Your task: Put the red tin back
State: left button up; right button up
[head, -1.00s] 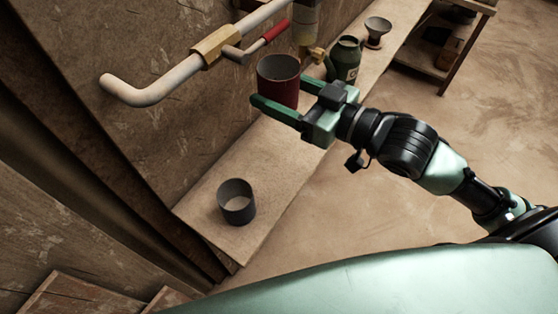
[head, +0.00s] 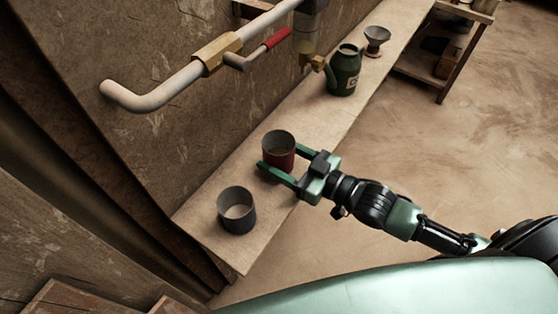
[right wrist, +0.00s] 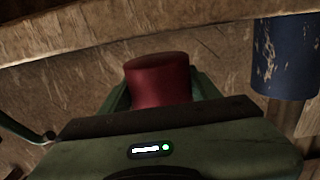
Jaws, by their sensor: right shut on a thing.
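The red tin (head: 281,158) is a small open-topped cup, upright, at the shelf beside the dark blue-grey tin. My right gripper (head: 284,165) is shut around its sides, with the arm coming in from the right. In the right wrist view the red tin (right wrist: 158,80) sits between the green fingers. I cannot tell whether its base touches the shelf. My left gripper is not in view.
The wooden shelf (head: 318,118) runs along the wall. The dark blue-grey tin (head: 237,212) stands close at the left. A green can (head: 343,72) and a small funnel-shaped cup (head: 376,40) stand farther back. A pipe with a red-handled valve (head: 277,38) hangs above.

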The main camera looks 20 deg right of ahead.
jog(key=shift+f, duration=1.1)
jog(key=shift+f, duration=0.1)
jog(key=shift+f, duration=0.15)
jog(key=o, duration=1.6)
jog(key=shift+o, duration=0.2)
jog(key=shift+s+r, duration=0.1)
jog(key=shift+r, duration=0.1)
jog(key=v, duration=1.1)
jog(key=shift+s+d+b, duration=0.25)
jog(key=shift+d+b, duration=0.05)
jog(key=shift+r, duration=0.1)
